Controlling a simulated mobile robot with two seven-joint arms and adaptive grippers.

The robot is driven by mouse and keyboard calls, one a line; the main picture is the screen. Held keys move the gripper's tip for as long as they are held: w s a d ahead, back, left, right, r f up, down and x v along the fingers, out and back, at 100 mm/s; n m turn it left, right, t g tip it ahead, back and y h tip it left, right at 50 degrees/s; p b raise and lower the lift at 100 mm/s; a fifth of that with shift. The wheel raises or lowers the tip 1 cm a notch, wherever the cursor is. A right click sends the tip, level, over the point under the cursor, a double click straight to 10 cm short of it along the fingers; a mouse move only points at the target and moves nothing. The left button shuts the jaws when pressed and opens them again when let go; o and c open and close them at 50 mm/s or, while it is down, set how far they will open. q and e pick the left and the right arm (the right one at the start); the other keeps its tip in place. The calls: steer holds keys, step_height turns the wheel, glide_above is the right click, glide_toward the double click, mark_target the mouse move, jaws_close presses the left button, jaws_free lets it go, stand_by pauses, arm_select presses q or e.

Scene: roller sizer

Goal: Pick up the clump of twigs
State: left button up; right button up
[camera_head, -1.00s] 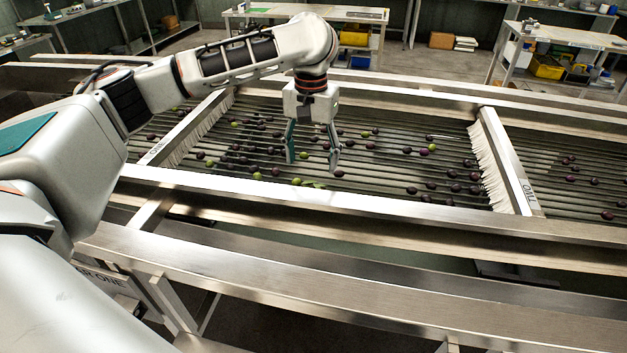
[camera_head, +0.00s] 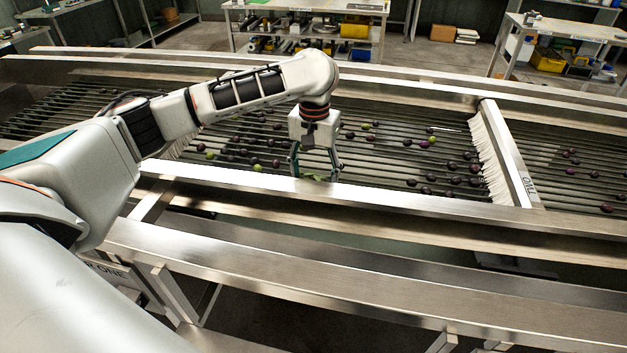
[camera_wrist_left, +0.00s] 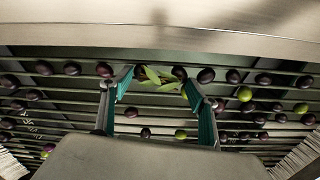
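The clump of twigs is a small bunch of green leaves. It shows in the left wrist view (camera_wrist_left: 160,80) between the fingertips, and in the head view (camera_head: 315,178) as a sliver of green behind the near steel rail. My left gripper (camera_head: 316,172) points down, low over the rollers. Its teal-padded fingers stand apart on either side of the leaves in the left wrist view (camera_wrist_left: 157,82). It is open, and I cannot tell whether either finger touches the clump. My right gripper is in neither current view.
Dark and green olives (camera_head: 430,143) lie scattered on the metal rollers around the gripper. The near steel rail (camera_head: 400,203) runs close beside the fingers. A white brush bar (camera_head: 507,155) crosses the rollers to the right. Work tables (camera_head: 305,15) stand behind.

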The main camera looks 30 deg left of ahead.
arm_select(q)
steer(key=c, duration=0.6)
steer(key=shift+r, duration=0.1)
